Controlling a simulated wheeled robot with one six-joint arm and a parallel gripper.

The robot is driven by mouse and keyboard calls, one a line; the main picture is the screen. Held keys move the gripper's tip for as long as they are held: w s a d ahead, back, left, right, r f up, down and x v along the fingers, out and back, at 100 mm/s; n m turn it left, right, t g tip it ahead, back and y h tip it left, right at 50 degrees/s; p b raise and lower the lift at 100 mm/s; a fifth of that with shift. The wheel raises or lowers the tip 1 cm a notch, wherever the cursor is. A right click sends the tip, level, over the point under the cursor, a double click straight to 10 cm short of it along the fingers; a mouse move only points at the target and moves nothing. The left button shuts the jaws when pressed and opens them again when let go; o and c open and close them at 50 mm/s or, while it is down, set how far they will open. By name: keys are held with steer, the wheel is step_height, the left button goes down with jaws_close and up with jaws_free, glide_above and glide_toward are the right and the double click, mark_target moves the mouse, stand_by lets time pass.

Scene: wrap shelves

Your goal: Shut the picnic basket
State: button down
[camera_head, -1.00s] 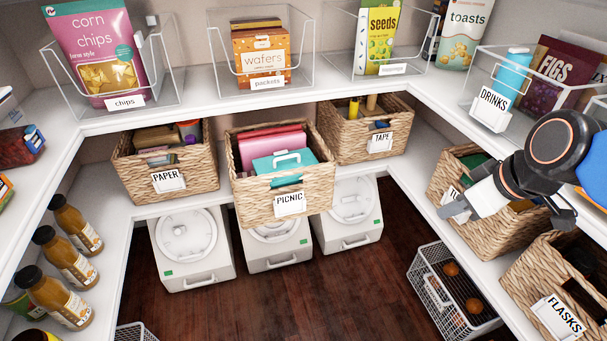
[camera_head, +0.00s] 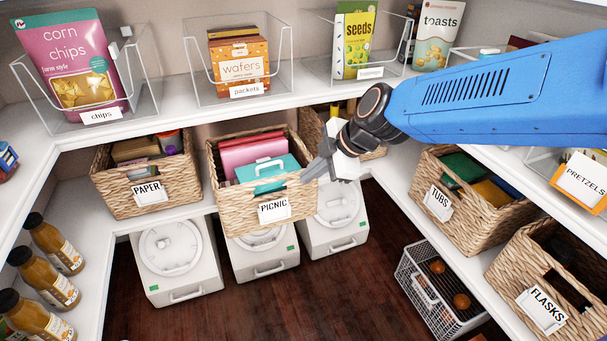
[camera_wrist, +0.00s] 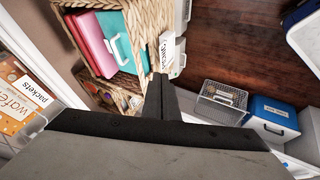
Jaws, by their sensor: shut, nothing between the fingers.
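The picnic basket (camera_head: 236,217) is a wicker basket labelled PICNIC on the lower back shelf, between the paper and tape baskets. It sticks out past the shelf's front edge. It holds pink and teal cases (camera_head: 262,174). My gripper (camera_head: 313,172) is shut and empty by the basket's front right corner; I cannot tell whether it touches. In the wrist view, my fingers (camera_wrist: 160,97) point toward the basket's label end (camera_wrist: 167,52), and the basket's wicker rim (camera_wrist: 148,22) shows beyond them. My gripper and arm hide part of the tape basket.
The paper basket (camera_head: 118,200) stands to the left, the tape basket (camera_head: 312,128) to the right, further back. White bins (camera_head: 180,262) stand below. The tubs basket (camera_head: 463,222) and flasks basket (camera_head: 505,262) line the right shelf. The floor (camera_head: 330,290) ahead is clear.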

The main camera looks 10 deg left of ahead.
mark_target(289, 181)
steer(key=w+a+f, duration=0.1)
steer(key=a+f, duration=0.1)
steer(key=w+a+f, duration=0.3)
steer(key=a+f, duration=0.1)
steer(key=f, duration=0.1)
steer(key=shift+w+a, duration=0.45)
steer(key=shift+w, duration=0.15)
steer(key=w+a, duration=0.3)
steer(key=w, duration=0.2)
steer(key=w+a, duration=0.3)
steer(key=w, duration=0.2)
steer(key=w+a, duration=0.3)
steer(key=w, duration=0.2)
steer(key=shift+a+r, duration=0.1)
steer(key=shift+s, duration=0.15)
